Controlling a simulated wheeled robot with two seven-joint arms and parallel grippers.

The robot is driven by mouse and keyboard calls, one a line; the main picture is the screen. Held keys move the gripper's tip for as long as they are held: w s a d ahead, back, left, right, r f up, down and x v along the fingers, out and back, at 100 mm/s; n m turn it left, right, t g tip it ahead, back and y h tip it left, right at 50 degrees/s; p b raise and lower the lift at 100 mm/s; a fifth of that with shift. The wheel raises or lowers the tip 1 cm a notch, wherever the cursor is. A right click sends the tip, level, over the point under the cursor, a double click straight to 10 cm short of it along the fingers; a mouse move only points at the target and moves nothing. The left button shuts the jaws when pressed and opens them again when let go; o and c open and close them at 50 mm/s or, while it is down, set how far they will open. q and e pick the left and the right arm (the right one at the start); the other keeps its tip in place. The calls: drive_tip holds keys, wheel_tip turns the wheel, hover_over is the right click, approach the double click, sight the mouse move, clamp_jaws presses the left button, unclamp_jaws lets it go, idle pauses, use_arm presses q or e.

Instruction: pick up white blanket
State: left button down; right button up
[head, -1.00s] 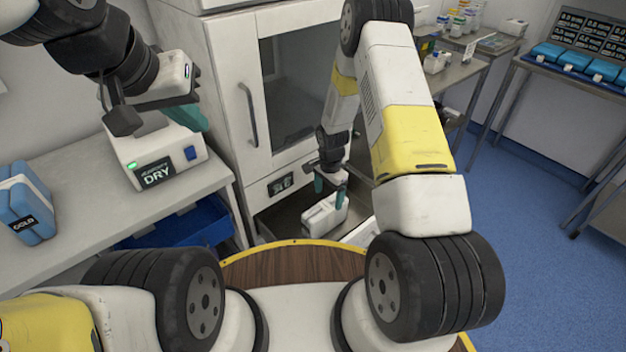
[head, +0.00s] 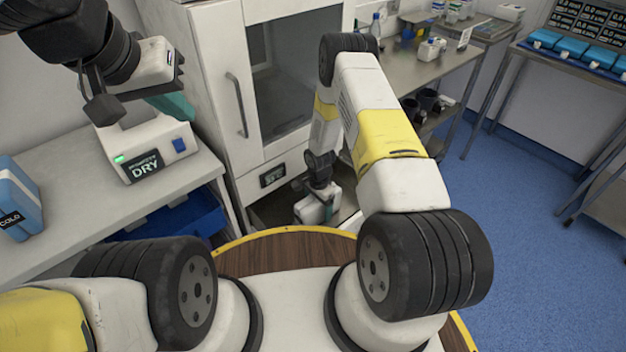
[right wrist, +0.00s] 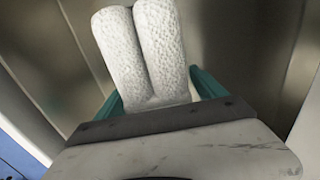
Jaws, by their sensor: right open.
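The white blanket (head: 318,207) is a folded, textured white bundle low in front of the white cabinet. In the right wrist view the blanket (right wrist: 140,50) shows as two thick rolls side by side. My right gripper (head: 322,208) is down at the blanket. In the right wrist view its teal fingers (right wrist: 155,92) are apart, one on each side of the blanket; whether they touch it I cannot tell.
The white cabinet (head: 225,100) with a glass door stands behind the blanket. A grey counter (head: 70,200) at left bears the DRY device (head: 150,150) and a blue COLD box (head: 15,200). A blue bin (head: 180,218) sits below it.

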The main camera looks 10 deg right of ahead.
clamp_jaws()
idle(0.3)
